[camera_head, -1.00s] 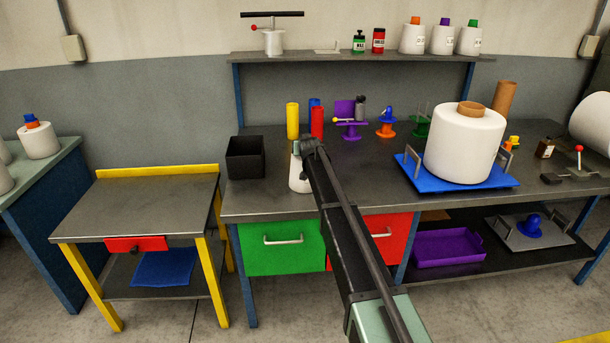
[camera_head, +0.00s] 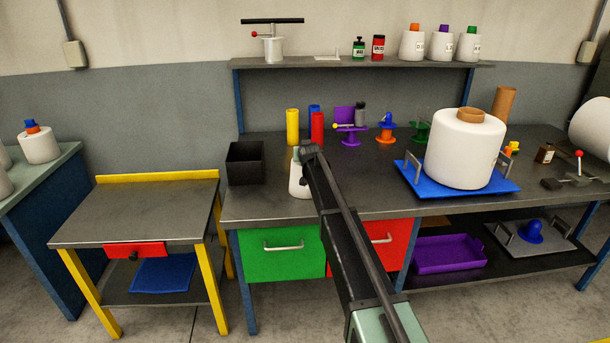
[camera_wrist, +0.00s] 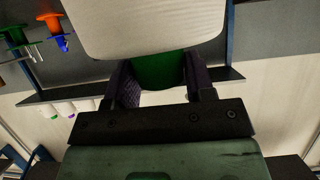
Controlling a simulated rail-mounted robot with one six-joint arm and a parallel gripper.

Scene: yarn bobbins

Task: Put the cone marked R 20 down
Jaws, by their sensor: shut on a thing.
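My gripper (camera_head: 303,152) is at the front left part of the dark workbench (camera_head: 268,203). In the wrist view my gripper (camera_wrist: 163,82) is shut on the green tip of a white cone, the cone (camera_wrist: 155,28) being beyond the fingers. In the head view the same white cone (camera_head: 296,183) is partly hidden behind my arm, upright over the bench near its front edge. I cannot tell whether its base touches the bench top. No marking on it can be read.
A black open box (camera_head: 246,164) stands left of the held cone. Yellow (camera_head: 292,127) and red (camera_head: 317,128) tubes stand behind it. A large white bobbin (camera_head: 463,150) sits on a blue tray (camera_head: 408,186) to the right. The small side table (camera_head: 140,210) has a clear top.

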